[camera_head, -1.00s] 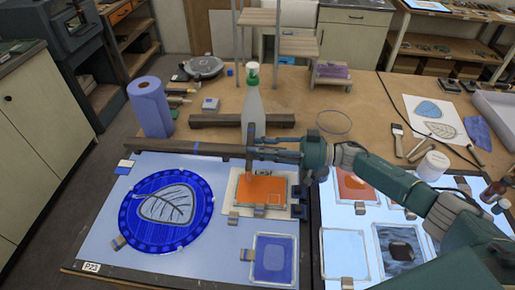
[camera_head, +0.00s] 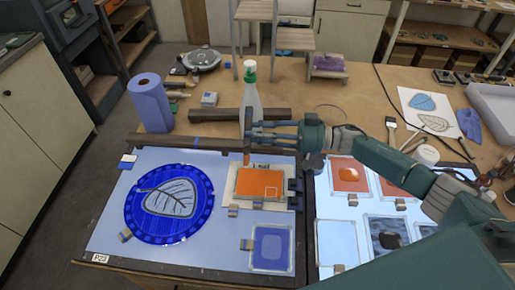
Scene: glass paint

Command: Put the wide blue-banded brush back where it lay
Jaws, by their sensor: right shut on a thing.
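My right gripper (camera_head: 250,132) is shut on an upright, thin brush (camera_head: 247,151), seen small with an orange-tinted lower end. Its band and width are too small to make out. It hangs above the upper left edge of the orange glass panel (camera_head: 258,182), in front of the green-capped bottle (camera_head: 250,98). Another brush (camera_head: 391,132) with a pale handle lies on the table at the right, beyond my right arm. My left gripper is not in view.
A wooden bar (camera_head: 177,144) lies along the back of the light board (camera_head: 108,215). A blue leaf disc (camera_head: 136,211), a blue panel (camera_head: 270,248) and a paper roll (camera_head: 150,104) are at the left and front.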

